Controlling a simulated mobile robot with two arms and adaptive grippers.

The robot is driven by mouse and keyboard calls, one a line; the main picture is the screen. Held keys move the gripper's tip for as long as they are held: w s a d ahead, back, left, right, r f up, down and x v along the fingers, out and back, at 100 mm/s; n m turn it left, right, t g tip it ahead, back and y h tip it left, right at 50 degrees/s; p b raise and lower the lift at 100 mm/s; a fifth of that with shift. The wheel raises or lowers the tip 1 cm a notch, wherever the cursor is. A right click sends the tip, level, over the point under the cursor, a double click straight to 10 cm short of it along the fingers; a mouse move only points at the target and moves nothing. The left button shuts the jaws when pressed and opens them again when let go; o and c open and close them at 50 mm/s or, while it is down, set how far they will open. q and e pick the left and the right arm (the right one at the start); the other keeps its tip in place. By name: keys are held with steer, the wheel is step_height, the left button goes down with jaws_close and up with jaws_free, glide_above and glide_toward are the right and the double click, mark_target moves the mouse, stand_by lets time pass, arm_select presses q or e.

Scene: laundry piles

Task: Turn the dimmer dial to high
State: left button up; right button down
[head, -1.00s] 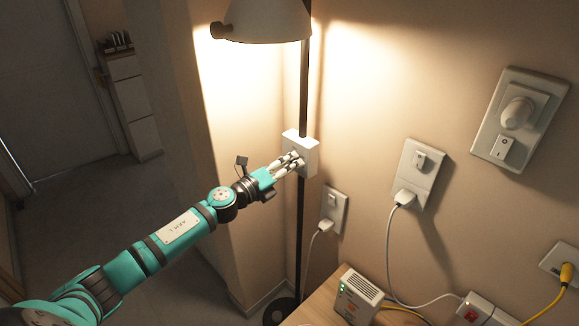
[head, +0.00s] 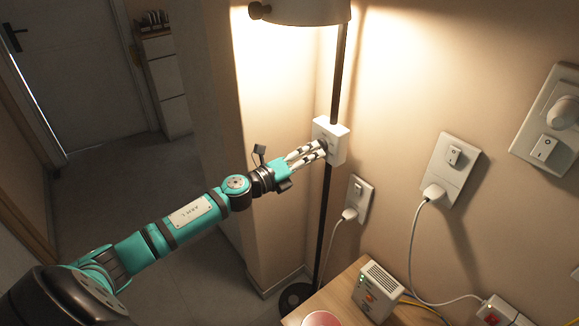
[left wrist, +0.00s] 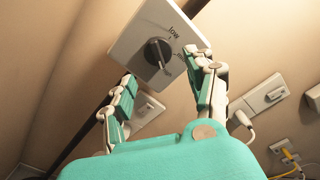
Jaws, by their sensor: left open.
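The dimmer is a white box (head: 331,141) on the lamp's dark pole. In the left wrist view its black dial (left wrist: 157,52) faces me, with "low" printed by its upper right. Another label at its right is partly hidden by a finger and unreadable. A pale mark shows at the dial's lower edge. My left gripper (head: 323,150) reaches the box's front from the left. In the left wrist view (left wrist: 164,69) its fingers are spread, one on each side below the dial, and nothing is held between them. My right gripper is out of view.
The lamp shade (head: 298,10) hangs above the box. Wall outlets with plugs (head: 434,192) and a switch plate with a round knob (head: 566,112) are on the right wall. A small white device (head: 378,291) stands on a wooden top below. Open floor lies at left.

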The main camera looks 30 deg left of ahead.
arm_select(q)
steer(key=v, duration=0.8)
steer(key=shift+s+a, duration=0.15)
steer(key=shift+s, duration=0.15)
